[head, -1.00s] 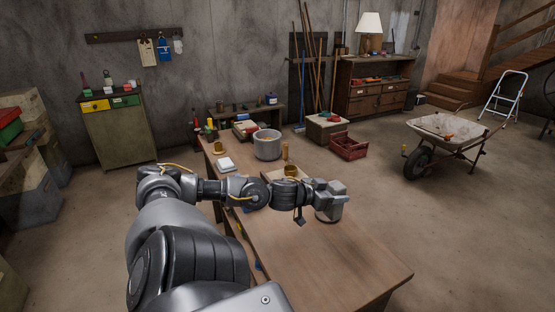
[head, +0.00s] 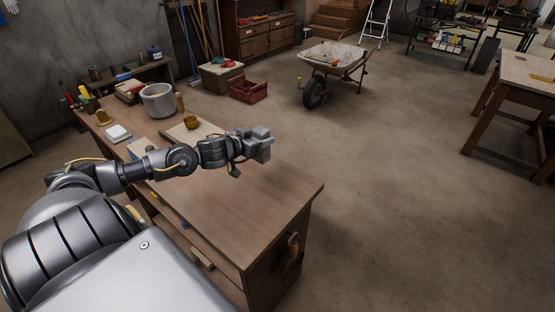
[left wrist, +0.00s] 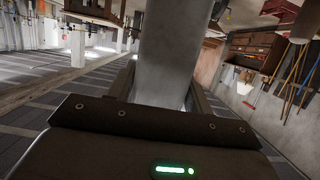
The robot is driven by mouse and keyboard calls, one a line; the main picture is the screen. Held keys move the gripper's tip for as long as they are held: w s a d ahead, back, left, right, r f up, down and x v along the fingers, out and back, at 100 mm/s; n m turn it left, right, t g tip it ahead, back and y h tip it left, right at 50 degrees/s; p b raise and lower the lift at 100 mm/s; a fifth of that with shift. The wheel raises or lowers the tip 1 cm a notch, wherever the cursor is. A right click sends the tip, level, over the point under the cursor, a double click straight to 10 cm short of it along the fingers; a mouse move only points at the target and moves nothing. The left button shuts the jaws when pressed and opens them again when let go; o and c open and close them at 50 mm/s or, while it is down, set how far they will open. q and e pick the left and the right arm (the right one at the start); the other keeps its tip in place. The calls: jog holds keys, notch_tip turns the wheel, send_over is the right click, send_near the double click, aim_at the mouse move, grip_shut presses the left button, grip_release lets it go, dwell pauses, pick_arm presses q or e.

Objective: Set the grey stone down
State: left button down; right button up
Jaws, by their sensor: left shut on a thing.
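My left gripper (head: 262,147) is above the brown workbench (head: 245,195), towards its right part in the head view. It is shut on a grey, block-like thing, which I take to be the grey stone. In the left wrist view the stone (left wrist: 165,50) is a plain pale-grey upright block between the two fingers. In the head view, gripper and stone are hard to tell apart. A brass-coloured cup (head: 191,122) is on a pale board left of the gripper. Another brass-coloured piece (head: 103,117) is at the bench's far left. My right gripper is out of view.
A grey pot (head: 158,100) and a white block (head: 118,133) are on the bench's far part. The bench top right of and in front of my left gripper is bare. A red crate (head: 248,91) and a wheelbarrow (head: 334,58) stand on the floor behind. Another table (head: 528,78) is at right.

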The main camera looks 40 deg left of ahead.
pick_arm(q)
jog(key=w+d+f, duration=0.1)
jog(key=f, duration=0.2)
jog(key=w+d+f, duration=0.1)
jog(key=w+f, duration=0.1)
jog(key=f, duration=0.1)
jog(key=w+d+f, duration=0.1)
jog(key=d+f, duration=0.1)
jog(key=f, duration=0.1)
jog(key=shift+w+p, duration=0.15)
jog(key=shift+p, duration=0.2)
jog(key=c, duration=1)
grip_release()
jog(key=shift+f, duration=0.25)
jog(key=shift+c, duration=0.2)
jog(key=o, duration=0.4)
jog(key=shift+o, duration=0.2)
jog(key=shift+r, duration=0.15)
jog(key=v, duration=1.2)
jog(key=shift+b, duration=0.4)
